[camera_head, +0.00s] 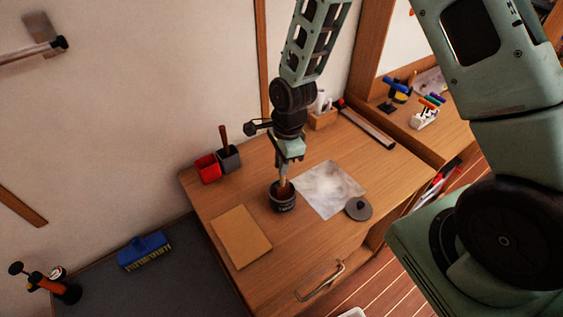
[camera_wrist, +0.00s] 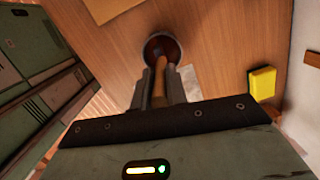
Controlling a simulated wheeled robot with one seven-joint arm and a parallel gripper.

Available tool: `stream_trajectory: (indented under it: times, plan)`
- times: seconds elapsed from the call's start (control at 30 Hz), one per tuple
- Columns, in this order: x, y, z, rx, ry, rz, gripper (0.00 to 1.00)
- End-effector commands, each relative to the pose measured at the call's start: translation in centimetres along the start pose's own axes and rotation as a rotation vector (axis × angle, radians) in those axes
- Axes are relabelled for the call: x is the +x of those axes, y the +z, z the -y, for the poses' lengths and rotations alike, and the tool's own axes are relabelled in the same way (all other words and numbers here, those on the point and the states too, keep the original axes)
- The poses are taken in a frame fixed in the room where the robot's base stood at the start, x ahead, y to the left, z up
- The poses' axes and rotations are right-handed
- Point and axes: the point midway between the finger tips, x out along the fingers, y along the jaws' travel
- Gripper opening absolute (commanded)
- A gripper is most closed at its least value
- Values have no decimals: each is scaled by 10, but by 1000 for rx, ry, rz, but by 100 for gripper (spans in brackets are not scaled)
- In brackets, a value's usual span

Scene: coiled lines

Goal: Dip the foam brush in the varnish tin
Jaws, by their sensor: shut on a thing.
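My gripper (camera_head: 285,160) is shut on the wooden handle of the foam brush (camera_head: 284,183) and holds it upright over the desk. The brush handle also shows between the fingers in the wrist view (camera_wrist: 160,80). The varnish tin (camera_head: 283,203) is a small dark open can with brown varnish inside, standing on the desk. The brush's lower end is at the tin's mouth, and its foam head is hidden, seemingly inside the tin. In the wrist view the tin (camera_wrist: 151,48) lies directly beyond the fingertips.
A grey sheet (camera_head: 345,181) and a round dark lid (camera_head: 358,208) lie right of the tin. A tan board (camera_head: 241,237) lies front left. The desk right of the sheet is clear.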

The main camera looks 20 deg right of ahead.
Motion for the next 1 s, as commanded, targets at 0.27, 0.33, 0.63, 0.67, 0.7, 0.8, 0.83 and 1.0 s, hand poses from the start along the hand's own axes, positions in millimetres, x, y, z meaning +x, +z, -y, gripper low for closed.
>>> stream_trajectory:
  times: [0.27,0.33,0.63,0.67,0.7,0.8,0.83,1.0]
  plan:
    - [2,0,0,1,1,0,0]
    - [2,0,-1,1,2,0,0]
    - [-4,0,-1,1,2,-1,0]
    - [-6,1,-1,1,2,-1,0]
    - [-10,1,-1,0,2,-1,0]
    - [-18,2,0,1,1,-1,0]
    - [-21,2,0,1,1,-1,0]
    - [-34,4,0,1,0,-1,0]
